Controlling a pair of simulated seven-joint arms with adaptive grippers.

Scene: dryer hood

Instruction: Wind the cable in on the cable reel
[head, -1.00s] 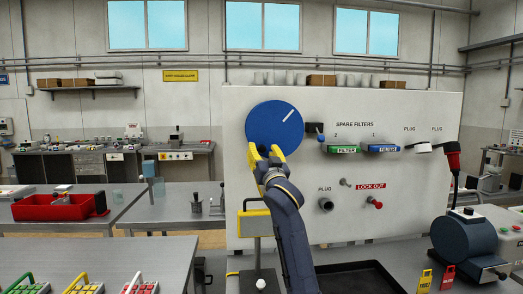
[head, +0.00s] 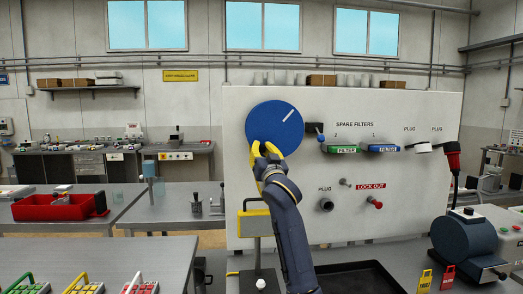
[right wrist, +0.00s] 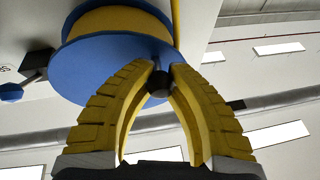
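The cable reel (head: 272,122) is a blue disc with a white line, mounted on the upper left of the pale panel. In the right wrist view the reel (right wrist: 82,68) shows its blue flanges and the yellow cable (right wrist: 112,20) wound between them. My right gripper (head: 262,148) is at the reel's lower edge. In the wrist view its yellow fingers have come together around a dark round knob (right wrist: 158,84) at the reel. The knob is hidden in the head view. My left gripper is not in view.
The panel (head: 300,225) also carries a green filter (head: 343,149), a blue filter (head: 383,149), plugs and a red lock-out knob (head: 375,203). A black tray (head: 355,275) lies below. A blue motor-like machine (head: 463,237) stands at right.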

